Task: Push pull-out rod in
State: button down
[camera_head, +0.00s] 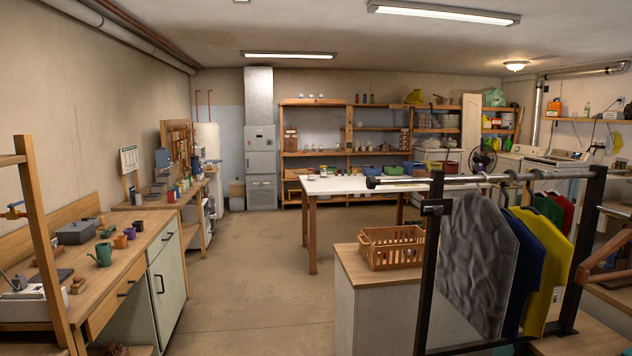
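A metal rod (465,180) runs level across the top of a black rack (429,265) at the right. Its left end has a dark round cap (371,182) and sticks out to the left past the rack's near upright. I cannot tell for certain that this is the pull-out rod. A grey panel-like garment (478,262), a blue one (524,265) and a yellow one (547,262) hang in the rack under the rod. My gripper is not in view.
An orange basket (390,248) sits on a wood-topped cabinet (350,268) left of the rack. A white-topped table (340,186) stands behind. A workbench (130,262) lines the left side. The floor (245,265) between is clear.

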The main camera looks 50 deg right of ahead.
aim_at(371, 182)
jog(key=z, duration=0.15)
jog(key=i, duration=1.65)
jog(key=z, duration=0.45)
